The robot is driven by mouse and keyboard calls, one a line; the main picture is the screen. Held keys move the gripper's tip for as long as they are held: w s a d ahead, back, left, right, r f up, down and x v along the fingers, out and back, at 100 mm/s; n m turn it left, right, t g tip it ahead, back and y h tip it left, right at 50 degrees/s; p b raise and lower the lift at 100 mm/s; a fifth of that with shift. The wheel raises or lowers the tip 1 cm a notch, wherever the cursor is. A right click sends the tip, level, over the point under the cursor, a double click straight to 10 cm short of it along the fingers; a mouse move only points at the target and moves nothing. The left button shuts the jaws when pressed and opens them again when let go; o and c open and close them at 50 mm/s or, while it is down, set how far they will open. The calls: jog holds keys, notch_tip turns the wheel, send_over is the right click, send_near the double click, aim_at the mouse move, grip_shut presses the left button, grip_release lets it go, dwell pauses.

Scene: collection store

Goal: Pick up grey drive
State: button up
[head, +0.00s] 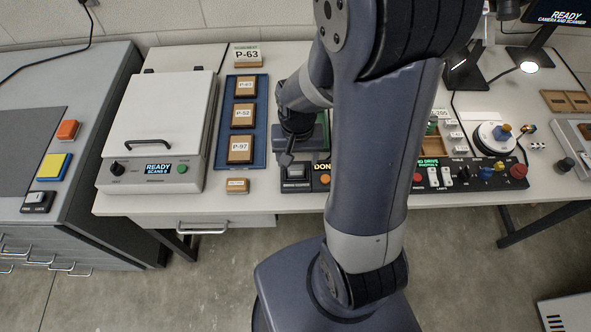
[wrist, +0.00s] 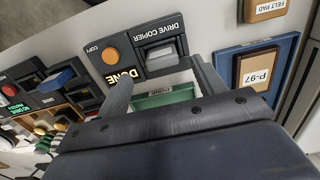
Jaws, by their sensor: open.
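The grey drive (wrist: 162,52) sits in the drive copier (wrist: 133,38), a dark box with an orange copy button and a lit "DONE" display. In the head view the copier (head: 296,187) stands at the table's front edge, with the grey drive (head: 295,170) on its top. My gripper (wrist: 160,68) is open and empty. Its two fingers are spread on either side of the drive's line of view, and the drive appears just beyond the fingertips. In the head view my gripper (head: 287,157) is above the copier; I cannot tell the exact gap.
A green object (wrist: 165,98) lies behind the copier, between my fingers in the wrist view. A blue drive (wrist: 57,79) sits in another device. A blue tray (head: 261,122) with labelled blocks and a white scanner (head: 160,120) stand left. A felt pad block (head: 237,186) lies near the front edge.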

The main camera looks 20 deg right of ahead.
aim_at(296, 167)
jog(key=shift+w+a+f, duration=0.1)
jog(key=shift+f, duration=2.6)
jog(key=shift+c, duration=0.5)
jog(key=c, duration=1)
jog(key=shift+o, duration=0.2)
